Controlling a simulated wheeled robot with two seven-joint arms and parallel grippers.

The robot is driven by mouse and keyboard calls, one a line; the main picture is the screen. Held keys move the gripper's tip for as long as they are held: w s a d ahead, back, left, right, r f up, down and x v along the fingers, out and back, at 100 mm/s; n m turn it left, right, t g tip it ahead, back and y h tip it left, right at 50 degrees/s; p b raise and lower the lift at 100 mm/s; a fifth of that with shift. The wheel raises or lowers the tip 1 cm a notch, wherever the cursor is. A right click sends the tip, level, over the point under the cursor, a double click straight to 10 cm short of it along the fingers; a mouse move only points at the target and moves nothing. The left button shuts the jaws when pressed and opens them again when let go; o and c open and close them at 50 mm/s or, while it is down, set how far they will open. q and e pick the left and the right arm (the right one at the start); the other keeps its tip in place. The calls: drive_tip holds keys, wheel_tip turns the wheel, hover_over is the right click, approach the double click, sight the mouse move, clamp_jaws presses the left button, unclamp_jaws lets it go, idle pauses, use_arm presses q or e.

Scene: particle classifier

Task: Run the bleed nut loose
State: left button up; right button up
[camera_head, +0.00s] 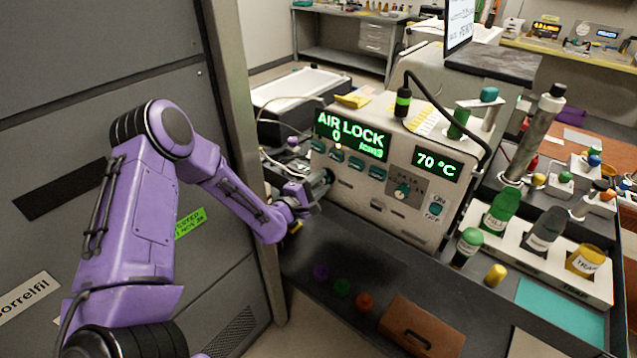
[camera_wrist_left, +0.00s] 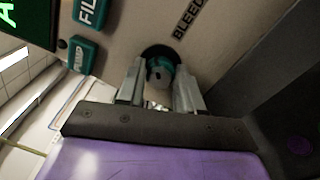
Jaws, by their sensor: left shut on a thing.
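The bleed nut (camera_wrist_left: 160,68) is a teal, round part in a dark recess of the machine's pale panel, below the printed word "BLEED" in the left wrist view. My left gripper (camera_wrist_left: 159,76) has one finger on each side of the nut and is shut on it. In the head view my left gripper (camera_head: 318,186) reaches the lower left of the machine's front (camera_head: 385,195), where it hides the nut. The display (camera_head: 350,134) reads "AIR LOCK 0" with a smaller green line under it. My right gripper is not in view.
A second display (camera_head: 438,163) reads 70 °C. Purple, green and orange caps (camera_head: 342,288) and a brown box (camera_head: 421,328) lie on the dark bench in front. A white rack (camera_head: 540,250) with labelled bottles stands at right. A grey cabinet (camera_head: 100,70) is close on the left.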

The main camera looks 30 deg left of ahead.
use_arm(q)
drive_tip(key=n, duration=0.5)
drive_tip(key=shift+w+r+n, duration=0.2)
drive_tip(key=shift+r+n, duration=0.15)
drive_tip(key=shift+n, duration=0.05)
idle(0.4)
drive_tip(key=o, duration=1)
drive_tip(key=shift+o, duration=0.2)
drive_tip(key=shift+s+a+f, duration=0.1)
drive_tip(key=shift+s+f, duration=0.1)
drive_tip(key=shift+f, duration=0.1)
drive_tip(key=s, duration=1)
drive_tip(key=shift+a, duration=0.35)
